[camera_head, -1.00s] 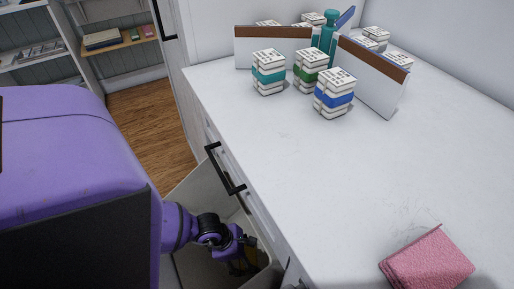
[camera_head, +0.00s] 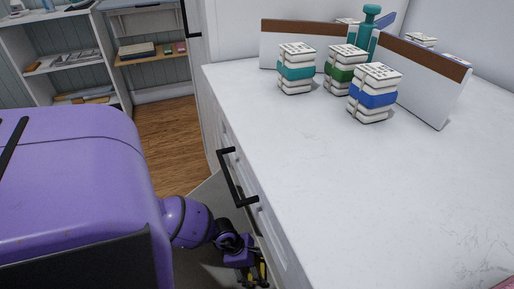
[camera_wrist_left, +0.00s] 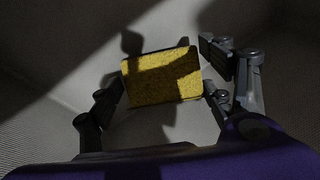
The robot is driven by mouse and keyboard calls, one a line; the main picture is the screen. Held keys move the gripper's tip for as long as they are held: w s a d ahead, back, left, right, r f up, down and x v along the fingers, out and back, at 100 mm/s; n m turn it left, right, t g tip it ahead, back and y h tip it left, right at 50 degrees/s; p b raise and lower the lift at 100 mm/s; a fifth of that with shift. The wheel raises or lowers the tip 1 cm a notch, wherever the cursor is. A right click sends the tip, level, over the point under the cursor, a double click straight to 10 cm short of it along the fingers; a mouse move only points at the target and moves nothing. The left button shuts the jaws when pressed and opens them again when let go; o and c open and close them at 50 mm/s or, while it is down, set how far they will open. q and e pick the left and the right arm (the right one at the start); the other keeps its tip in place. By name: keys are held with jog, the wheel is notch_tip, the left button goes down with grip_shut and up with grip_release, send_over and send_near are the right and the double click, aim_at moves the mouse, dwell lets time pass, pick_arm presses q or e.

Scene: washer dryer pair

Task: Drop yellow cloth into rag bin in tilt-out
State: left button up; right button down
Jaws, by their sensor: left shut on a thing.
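The yellow cloth (camera_wrist_left: 165,72) is a folded, speckled yellow block, partly shadowed, between the dark fingers of my left gripper (camera_wrist_left: 162,92) in the left wrist view. The gripper is shut on it. Pale grey walls of the bin (camera_wrist_left: 55,65) surround it in that view. In the head view my left gripper (camera_head: 257,270) reaches down into the open tilt-out (camera_head: 205,190), beside the counter front, with a little yellow showing at the lower edge. The bin's grey interior (camera_head: 195,272) is mostly hidden by my arm. My right gripper is not in view.
A black handle (camera_head: 236,180) sticks out from the cabinet front close to my left arm. The white counter (camera_head: 350,190) holds several banded bundles (camera_head: 297,70), white-and-brown panels (camera_head: 432,82) and a teal bottle (camera_head: 368,30). Open shelves (camera_head: 65,55) stand at the back left.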

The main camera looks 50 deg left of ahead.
pick_arm(q)
jog(key=shift+w+r, duration=0.1)
jog(key=shift+f, duration=0.6)
jog(key=o, duration=1.1)
jog(key=shift+o, duration=0.2)
jog(key=shift+r, duration=0.15)
jog(key=shift+r, duration=0.35)
jog(key=p+v, duration=0.5)
jog(key=v, duration=0.7)
